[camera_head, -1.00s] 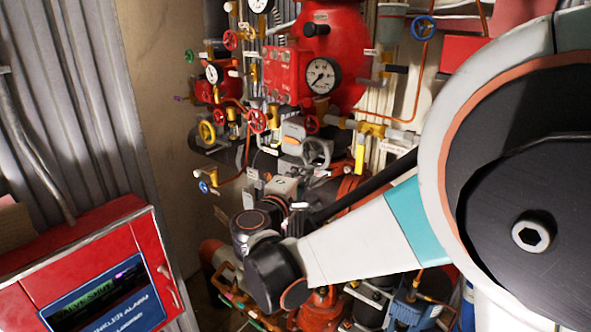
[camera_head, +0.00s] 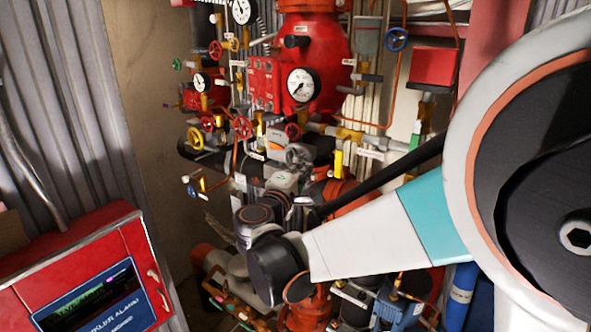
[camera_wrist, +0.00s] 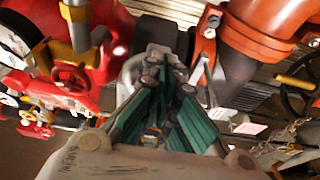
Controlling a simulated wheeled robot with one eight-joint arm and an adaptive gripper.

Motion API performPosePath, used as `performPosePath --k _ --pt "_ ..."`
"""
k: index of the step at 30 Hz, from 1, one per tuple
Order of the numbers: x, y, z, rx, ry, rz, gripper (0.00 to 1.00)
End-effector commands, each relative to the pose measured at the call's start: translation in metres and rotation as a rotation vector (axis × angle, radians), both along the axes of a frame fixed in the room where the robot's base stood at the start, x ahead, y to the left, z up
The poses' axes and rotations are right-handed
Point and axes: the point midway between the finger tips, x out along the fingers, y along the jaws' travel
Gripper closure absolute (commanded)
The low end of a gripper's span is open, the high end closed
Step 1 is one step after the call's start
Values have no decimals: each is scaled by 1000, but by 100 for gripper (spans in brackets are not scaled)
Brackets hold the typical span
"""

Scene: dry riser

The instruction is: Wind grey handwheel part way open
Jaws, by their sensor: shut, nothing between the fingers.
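The grey handwheel (camera_head: 299,155) is on the pipework below the large white gauge in the head view. It is small and partly hidden there. In the wrist view a pale grey curved rim (camera_wrist: 130,70), which looks like this wheel, shows behind and left of my fingers. My gripper (camera_wrist: 168,72) is shut with nothing between its teal-lined fingers, and its tips point toward the grey rim. In the head view my gripper (camera_head: 284,180) is just below the handwheel, its fingers hard to make out. I cannot tell whether the tips touch the wheel.
Red handwheels (camera_head: 242,128), a yellow handwheel (camera_head: 195,138) and a blue handwheel (camera_head: 396,39) surround the area. A large gauge (camera_head: 303,85) sits above. A red alarm panel (camera_head: 90,275) stands at lower left. An orange-red pipe (camera_wrist: 265,30) lies right of my fingers.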

Motion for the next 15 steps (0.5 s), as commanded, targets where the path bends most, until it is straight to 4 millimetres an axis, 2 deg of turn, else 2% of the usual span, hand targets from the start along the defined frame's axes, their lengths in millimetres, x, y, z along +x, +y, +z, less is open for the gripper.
performPosePath --k 15 --pt "7 -5 0 0 0 0 100"
